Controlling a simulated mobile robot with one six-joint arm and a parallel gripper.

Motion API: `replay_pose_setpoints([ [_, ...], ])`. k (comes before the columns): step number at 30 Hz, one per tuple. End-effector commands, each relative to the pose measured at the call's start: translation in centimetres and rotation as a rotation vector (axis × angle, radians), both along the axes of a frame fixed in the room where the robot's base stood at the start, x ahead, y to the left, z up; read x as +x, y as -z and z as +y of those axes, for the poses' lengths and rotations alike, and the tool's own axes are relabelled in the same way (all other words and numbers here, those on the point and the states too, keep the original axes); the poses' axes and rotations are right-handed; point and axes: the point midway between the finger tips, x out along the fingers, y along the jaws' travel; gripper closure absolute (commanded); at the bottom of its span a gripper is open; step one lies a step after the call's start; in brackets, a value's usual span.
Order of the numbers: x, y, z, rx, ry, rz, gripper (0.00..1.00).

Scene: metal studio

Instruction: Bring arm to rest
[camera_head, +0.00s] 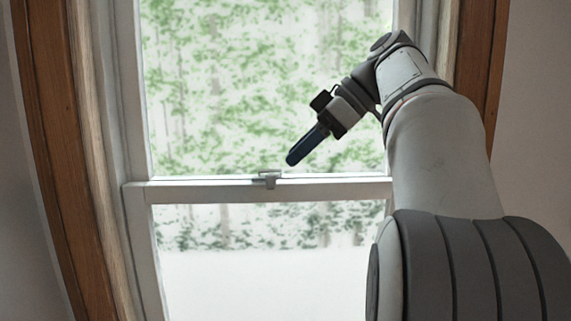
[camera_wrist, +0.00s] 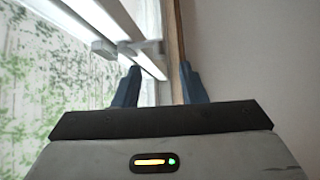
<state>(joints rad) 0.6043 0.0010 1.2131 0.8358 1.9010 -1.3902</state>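My gripper (camera_head: 291,160) hangs in front of the window in the head view, its blue fingers pointing down and to the left. In the wrist view the two blue fingers of my gripper (camera_wrist: 160,68) stand apart with a gap between them, and nothing is held. In the head view the fingertips appear just above the window's middle rail (camera_head: 220,189), near the small grey latch (camera_head: 268,178). How far the fingers are from the window cannot be told. My arm is bent, reaching up from the lower right.
The sash window (camera_head: 134,200) has a pale frame and a wooden outer trim (camera_head: 50,120). Green foliage and pale ground show through the glass. Plain wall (camera_head: 535,120) lies to the right. No loose objects are in view.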

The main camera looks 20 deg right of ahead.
Motion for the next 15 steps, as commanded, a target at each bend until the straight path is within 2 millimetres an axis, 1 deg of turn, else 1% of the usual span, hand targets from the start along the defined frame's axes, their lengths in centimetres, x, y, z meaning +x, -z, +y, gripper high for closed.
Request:
replay_pose_setpoints([
  [1, -0.2, -0.6, -0.6, -0.001, 0.004, -0.002, 0.62],
  [3, -0.5, -1.1, -1.1, 0.000, 0.004, -0.001, 0.62],
  [6, -0.7, -1.6, -1.4, 0.001, 0.001, 0.001, 0.62],
  [15, -0.8, -1.7, -1.5, 0.000, 0.001, 0.001, 0.62],
])
